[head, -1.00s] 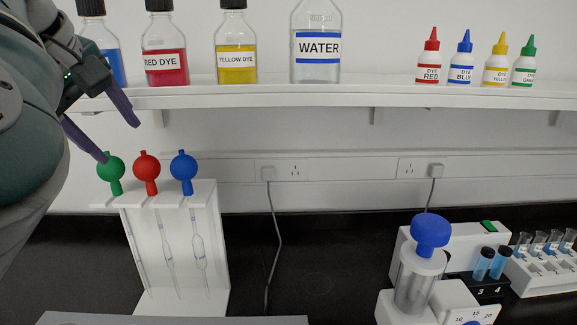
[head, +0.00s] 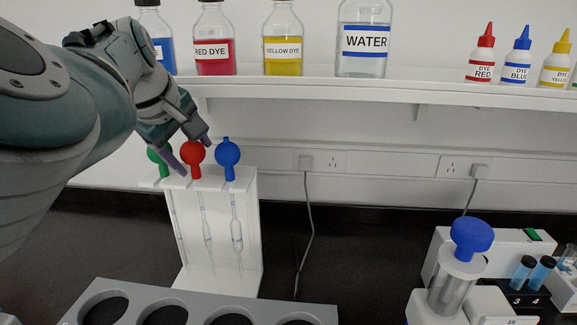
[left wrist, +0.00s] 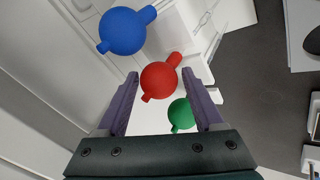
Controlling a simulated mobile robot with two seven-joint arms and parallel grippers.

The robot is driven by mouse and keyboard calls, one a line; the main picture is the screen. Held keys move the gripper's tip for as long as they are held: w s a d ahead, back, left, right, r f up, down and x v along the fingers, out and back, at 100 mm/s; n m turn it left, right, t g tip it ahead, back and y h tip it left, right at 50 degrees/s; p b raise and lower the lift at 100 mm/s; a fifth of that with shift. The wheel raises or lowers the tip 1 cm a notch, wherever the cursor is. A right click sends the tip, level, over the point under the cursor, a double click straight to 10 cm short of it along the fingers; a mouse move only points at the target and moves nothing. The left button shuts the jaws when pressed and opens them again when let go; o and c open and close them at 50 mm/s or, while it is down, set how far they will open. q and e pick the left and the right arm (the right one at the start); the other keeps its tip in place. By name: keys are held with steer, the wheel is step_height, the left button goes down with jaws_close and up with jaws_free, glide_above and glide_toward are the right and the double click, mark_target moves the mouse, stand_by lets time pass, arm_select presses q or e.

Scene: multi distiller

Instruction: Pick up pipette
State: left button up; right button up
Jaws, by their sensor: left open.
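Three pipettes hang in a white rack (head: 247,210), with a green bulb (head: 155,156), a red bulb (head: 192,153) and a blue bulb (head: 228,152) on top. My left gripper (head: 196,158) is open at the red bulb, partly covering the green one in the head view. In the left wrist view, the red bulb (left wrist: 160,77) sits between the tips of the open fingers, with clear gaps at both sides. The blue bulb (left wrist: 123,31) is at upper left and the green bulb (left wrist: 180,114) lies nearer the palm side in the picture. My right gripper is not in view.
A shelf (head: 400,91) above holds dye bottles, a water bottle (head: 363,40) and small dropper bottles. A grey holder with round holes (head: 260,305) is in front of the rack. A device with a blue knob (head: 471,236) stands at right. The dark bench between is mostly clear.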

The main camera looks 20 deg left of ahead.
arm_select(q)
steer(key=shift+c, duration=0.3)
steer(key=c, duration=0.4)
steer(key=shift+c, duration=0.2)
steer(key=shift+r, duration=0.1)
